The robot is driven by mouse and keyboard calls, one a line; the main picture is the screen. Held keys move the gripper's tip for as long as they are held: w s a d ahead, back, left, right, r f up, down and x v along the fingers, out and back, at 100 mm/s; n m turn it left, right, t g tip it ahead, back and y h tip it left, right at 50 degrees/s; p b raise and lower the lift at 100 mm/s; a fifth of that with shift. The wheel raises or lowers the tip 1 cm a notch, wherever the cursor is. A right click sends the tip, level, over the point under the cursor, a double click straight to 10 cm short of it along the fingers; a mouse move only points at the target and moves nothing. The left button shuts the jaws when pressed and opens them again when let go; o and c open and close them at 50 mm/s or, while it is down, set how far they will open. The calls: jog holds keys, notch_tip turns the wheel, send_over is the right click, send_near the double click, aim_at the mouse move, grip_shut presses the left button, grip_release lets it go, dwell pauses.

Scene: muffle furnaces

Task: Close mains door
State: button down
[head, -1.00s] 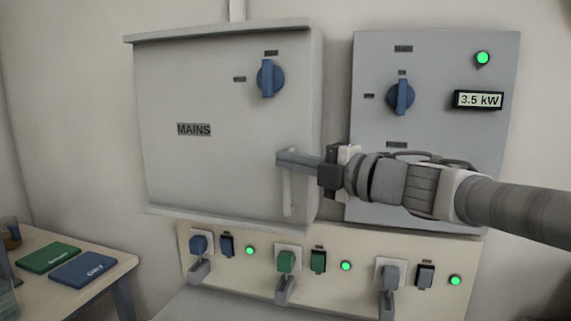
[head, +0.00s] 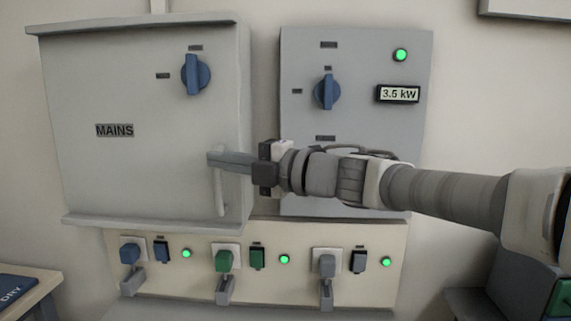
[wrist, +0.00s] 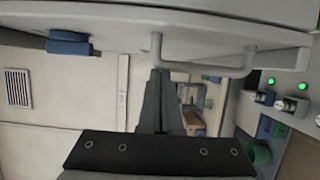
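The mains door (head: 125,175) is the pale grey front of the cabinet at left in the head view, marked MAINS, with a blue rotary switch (head: 195,74). I cannot tell whether it sits flush. Its vertical bar handle (head: 219,195) is near the right edge. The handle also shows in the wrist view (wrist: 205,69), with the door edge-on above. My gripper (head: 213,158) reaches in from the right, its fingertips across the handle's upper end. In the wrist view my gripper's fingers (wrist: 160,76) are together, at one end of the handle; contact is unclear.
A grey panel (head: 360,150) with a blue switch, green lamp and 3.5 kW display is right of the cabinet, behind my arm. Below runs a strip (head: 300,290) with plugs, switches and green lamps. A table corner (head: 40,287) with a blue DRY pad is at lower left.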

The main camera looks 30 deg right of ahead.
jog(key=p+v, duration=0.3)
jog(key=v, duration=1.3)
jog(key=shift+s+d, duration=0.2)
jog(key=shift+s, duration=0.15)
